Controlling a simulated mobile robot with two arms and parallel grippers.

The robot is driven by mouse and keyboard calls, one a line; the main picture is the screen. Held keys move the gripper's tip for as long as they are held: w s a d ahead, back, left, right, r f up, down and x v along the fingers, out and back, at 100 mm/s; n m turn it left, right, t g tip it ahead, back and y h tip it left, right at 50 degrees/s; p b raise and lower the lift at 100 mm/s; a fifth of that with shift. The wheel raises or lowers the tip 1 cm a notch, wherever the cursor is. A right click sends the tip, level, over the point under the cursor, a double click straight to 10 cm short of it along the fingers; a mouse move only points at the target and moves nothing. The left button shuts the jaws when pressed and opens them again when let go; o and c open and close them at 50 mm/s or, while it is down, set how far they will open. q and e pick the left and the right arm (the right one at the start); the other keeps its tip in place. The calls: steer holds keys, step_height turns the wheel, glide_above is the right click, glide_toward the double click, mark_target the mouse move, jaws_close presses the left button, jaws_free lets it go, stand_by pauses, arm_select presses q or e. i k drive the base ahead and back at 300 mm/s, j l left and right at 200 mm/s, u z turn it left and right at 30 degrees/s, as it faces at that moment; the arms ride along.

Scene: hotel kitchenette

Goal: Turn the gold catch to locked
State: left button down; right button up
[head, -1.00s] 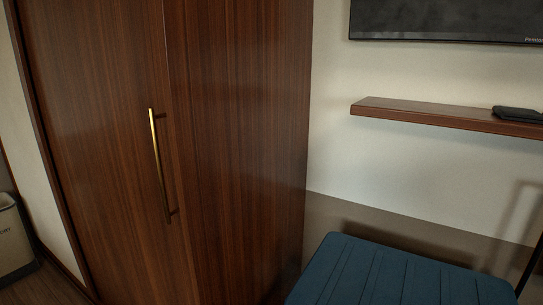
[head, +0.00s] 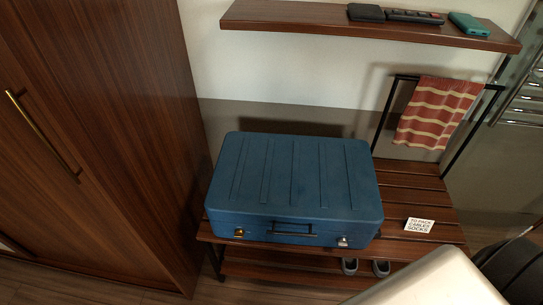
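A blue ribbed suitcase (head: 290,180) lies flat and closed on a slatted wooden luggage rack (head: 410,190) in the head view. The gold catch (head: 239,232) is on its front face, near the left end. A silver catch (head: 342,242) is near the right end, and a dark handle (head: 292,229) is between them. The gold catch is too small to tell its position. Neither of my grippers is in view.
A wardrobe (head: 110,130) with a gold bar handle stands at left. A shelf (head: 300,15) above holds a wallet, a remote and a teal item. A striped towel (head: 437,112) hangs on the rack's rail. A card (head: 418,225) lies right of the suitcase; shoes (head: 365,267) sit below.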

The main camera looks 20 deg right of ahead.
mark_target(239, 233)
steer(key=j+z, duration=0.15)
steer(key=z, duration=0.3)
steer(key=j+z, duration=0.2)
steer(key=z, duration=0.25)
steer(key=j+z, duration=0.15)
steer(key=z, duration=0.3)
steer(key=k+j+z, duration=0.15)
steer(key=j, duration=0.25)
steer(key=k+j+z, duration=0.1)
steer(key=j, duration=0.35)
steer(key=k+j+z, duration=0.3)
steer(key=k+j, duration=0.15)
steer(key=j, duration=0.3)
steer(key=k+j+z, duration=0.15)
steer(key=j, duration=0.2)
steer(key=k, duration=0.05)
